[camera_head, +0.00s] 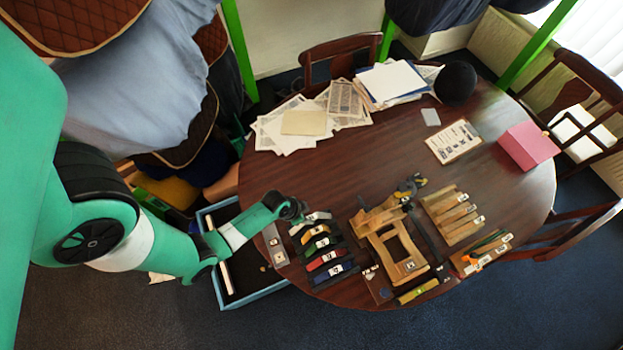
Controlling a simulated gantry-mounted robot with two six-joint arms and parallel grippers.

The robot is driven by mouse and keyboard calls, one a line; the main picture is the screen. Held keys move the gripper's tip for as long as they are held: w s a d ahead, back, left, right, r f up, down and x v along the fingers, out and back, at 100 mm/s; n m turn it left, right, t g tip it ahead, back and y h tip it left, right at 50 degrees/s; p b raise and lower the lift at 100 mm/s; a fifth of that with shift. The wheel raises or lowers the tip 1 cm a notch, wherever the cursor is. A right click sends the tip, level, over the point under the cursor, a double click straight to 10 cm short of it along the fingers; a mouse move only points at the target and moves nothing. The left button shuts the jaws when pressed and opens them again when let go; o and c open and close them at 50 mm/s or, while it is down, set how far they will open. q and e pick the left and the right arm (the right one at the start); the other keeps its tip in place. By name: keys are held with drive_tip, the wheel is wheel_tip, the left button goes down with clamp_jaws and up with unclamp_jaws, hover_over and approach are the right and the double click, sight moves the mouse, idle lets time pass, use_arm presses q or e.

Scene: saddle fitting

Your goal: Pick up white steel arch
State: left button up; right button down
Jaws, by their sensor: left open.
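The white steel arch (313,217) appears as a pale piece at the far end of a row of coloured arches on the round wooden table. Yellow (316,245), red (325,260) and blue (333,273) arches lie below it in the row. My left gripper (293,209) is open, just left of and above the white arch, partly overlapping its left end. I cannot tell whether it touches the arch. The gripper's fingers are small and dark here. My right gripper is not in view.
A wooden saddle frame (393,246) stands right of the row, with wooden strips (453,214) further right. A grey block (274,245) lies left of the row. A blue-rimmed tray (262,293) sits below the table edge. The table's middle is clear; papers (345,98) lie behind.

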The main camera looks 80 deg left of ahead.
sight(312, 218)
use_arm(q)
drive_tip(key=b+x, duration=0.2)
drive_tip(key=x, duration=0.1)
drive_tip(key=shift+w+f, duration=0.1)
drive_tip(key=shift+f, duration=0.15)
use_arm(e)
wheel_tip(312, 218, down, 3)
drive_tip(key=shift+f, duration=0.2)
use_arm(q)
drive_tip(key=b+x, duration=0.1)
drive_tip(key=x, duration=0.1)
drive_tip(key=b+x, duration=0.2)
drive_tip(key=shift+f, duration=0.55)
clamp_jaws()
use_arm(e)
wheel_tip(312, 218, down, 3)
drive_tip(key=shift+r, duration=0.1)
